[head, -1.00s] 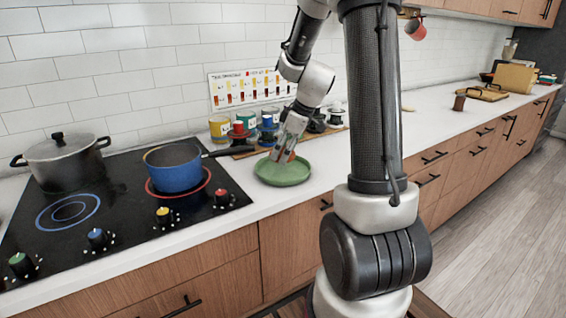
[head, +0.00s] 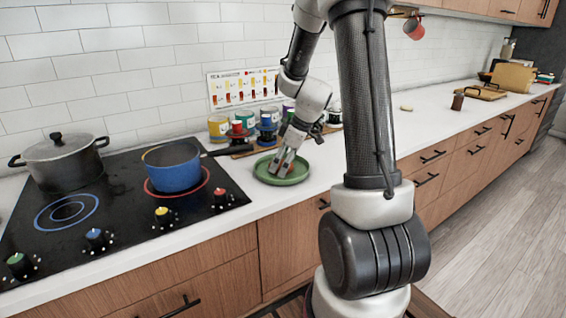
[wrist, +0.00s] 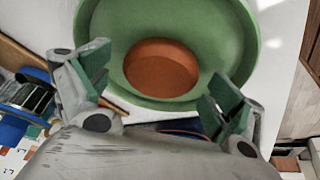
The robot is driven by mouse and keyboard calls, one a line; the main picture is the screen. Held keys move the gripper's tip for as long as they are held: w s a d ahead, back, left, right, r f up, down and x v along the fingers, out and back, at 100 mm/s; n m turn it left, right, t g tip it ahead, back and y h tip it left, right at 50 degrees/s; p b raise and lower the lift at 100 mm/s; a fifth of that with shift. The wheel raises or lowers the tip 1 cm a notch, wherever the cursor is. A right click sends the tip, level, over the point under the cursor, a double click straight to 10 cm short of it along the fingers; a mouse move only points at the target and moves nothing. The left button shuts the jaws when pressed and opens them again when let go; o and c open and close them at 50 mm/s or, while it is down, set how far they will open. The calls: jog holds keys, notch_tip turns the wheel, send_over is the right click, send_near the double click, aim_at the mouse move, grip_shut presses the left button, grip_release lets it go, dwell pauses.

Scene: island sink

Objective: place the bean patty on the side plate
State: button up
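The bean patty (wrist: 161,70), a round orange-brown disc, lies flat inside the green side plate (wrist: 112,88), near the plate's edge on my gripper's side. In the head view the green plate (head: 264,177) stands on the white counter right of the hob. My gripper (head: 281,172) points down over the plate, hiding most of the patty there. In the wrist view my gripper (wrist: 157,80) is open, its two green-padded fingers spread wide on either side of the patty, with visible gaps.
A blue saucepan (head: 174,168) and a grey lidded pot (head: 60,160) stand on the black hob to the left. Several coloured cups and jars, including a yellow one (head: 218,128), stand behind the plate near the wall. The counter to the right is mostly clear.

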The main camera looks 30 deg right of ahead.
jog(key=v, duration=1.2)
jog(key=s+a+r+m+h, duration=0.1)
jog(key=s+a+r+m, duration=0.1)
jog(key=s, duration=0.5)
jog(key=s+a+r+m+h, duration=0.1)
jog(key=s+a+r+m, duration=0.1)
jog(key=s, duration=0.5)
jog(key=s+a+r+m, duration=0.2)
jog(key=s+a+m, duration=0.2)
jog(key=s, duration=0.3)
jog(key=shift+s+a+m+t+h, duration=0.2)
jog(key=shift+a+m+t+h, duration=0.1)
jog(key=shift+h, duration=0.1)
jog(key=shift+r, duration=0.1)
